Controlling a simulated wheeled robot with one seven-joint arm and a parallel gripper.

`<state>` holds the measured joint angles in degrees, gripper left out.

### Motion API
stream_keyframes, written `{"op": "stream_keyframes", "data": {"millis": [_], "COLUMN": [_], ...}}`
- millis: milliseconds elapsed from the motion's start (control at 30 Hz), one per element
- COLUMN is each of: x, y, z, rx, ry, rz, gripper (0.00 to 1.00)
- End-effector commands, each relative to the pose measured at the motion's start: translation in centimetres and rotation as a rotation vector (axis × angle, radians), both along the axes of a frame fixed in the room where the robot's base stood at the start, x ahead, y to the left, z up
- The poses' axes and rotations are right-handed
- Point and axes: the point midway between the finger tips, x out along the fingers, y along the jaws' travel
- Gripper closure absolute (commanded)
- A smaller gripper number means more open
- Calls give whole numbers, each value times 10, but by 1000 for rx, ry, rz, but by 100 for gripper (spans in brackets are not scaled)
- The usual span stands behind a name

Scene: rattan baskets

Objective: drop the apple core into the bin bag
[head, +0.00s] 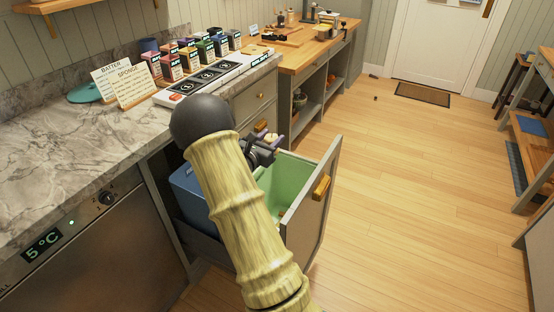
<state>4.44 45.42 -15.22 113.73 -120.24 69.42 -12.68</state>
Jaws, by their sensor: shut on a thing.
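My gripper (263,148) is shut on a small pale thing, which I take to be the apple core (271,139); the dark fingers hide part of it. It is held above the back part of an open pull-out drawer. The bin bag (290,178) is a light green lining in that drawer, open at the top. My arm crosses in front and hides the left part of the bag. A few small bits show low inside it, too small to name.
The drawer front (318,205) stands out into the room with a brass handle. A blue bin (188,192) sits beside the green bag, left of my arm. The marble counter (60,160) holds cards and several small boxes.

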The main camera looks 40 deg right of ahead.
Motion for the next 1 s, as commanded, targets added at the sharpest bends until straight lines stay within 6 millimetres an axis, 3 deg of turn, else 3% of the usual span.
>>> {"op": "stream_keyframes", "data": {"millis": [33,233,700,1000], "x": [-5,-12,-13,-13], "y": [-7,-17,-17,-18], "z": [-17,-45,-49,-77], "rx": [4,4,2,3], "ry": [2,5,4,5], "rz": [-24,-62,-65,-65], "gripper": [79,79,79,79]}}
